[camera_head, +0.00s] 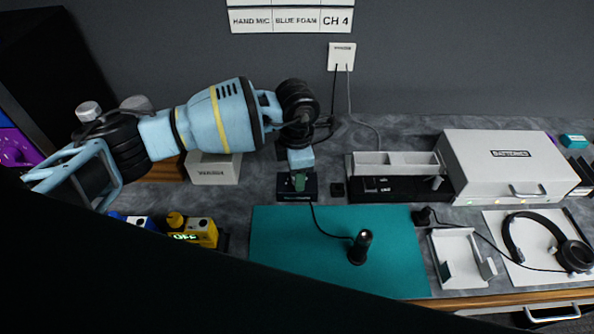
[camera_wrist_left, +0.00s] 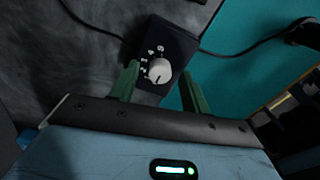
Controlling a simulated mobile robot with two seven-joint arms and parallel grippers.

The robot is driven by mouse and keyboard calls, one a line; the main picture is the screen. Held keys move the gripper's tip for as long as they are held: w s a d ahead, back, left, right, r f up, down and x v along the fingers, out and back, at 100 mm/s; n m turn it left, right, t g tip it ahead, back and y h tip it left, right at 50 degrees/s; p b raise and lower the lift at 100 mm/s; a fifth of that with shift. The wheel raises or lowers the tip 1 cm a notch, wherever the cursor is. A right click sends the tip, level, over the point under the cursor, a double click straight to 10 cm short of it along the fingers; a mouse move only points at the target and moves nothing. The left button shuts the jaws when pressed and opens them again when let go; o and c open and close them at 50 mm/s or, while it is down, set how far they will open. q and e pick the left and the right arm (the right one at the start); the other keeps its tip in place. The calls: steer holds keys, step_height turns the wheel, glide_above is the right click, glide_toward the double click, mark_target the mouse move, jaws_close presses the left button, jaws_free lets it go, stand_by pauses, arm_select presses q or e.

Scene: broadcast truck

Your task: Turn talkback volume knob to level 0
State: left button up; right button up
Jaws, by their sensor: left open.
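The talkback volume knob (camera_wrist_left: 159,71) is a light round dial on a small black box (camera_wrist_left: 174,42) with white numbers around it. Its exact setting is too small to read. My left gripper (camera_wrist_left: 159,68) is open, with its green fingers on either side of the knob. I cannot tell whether they touch it. In the head view the black box (camera_head: 311,190) sits behind the teal mat, and my left gripper (camera_head: 299,182) points down over it, hiding the knob. My right gripper is not in view.
A teal mat (camera_head: 290,250) holds a black microphone (camera_head: 360,247) whose cable runs to the box. A white case (camera_head: 505,160), a divided tray (camera_head: 385,160) and a headset (camera_head: 545,240) are to the right. Yellow and blue units (camera_head: 195,230) are at left.

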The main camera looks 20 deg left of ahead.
arm_select(q)
step_height(320, 180, up, 8)
steer(key=shift+f, duration=0.25)
stand_by(0.5)
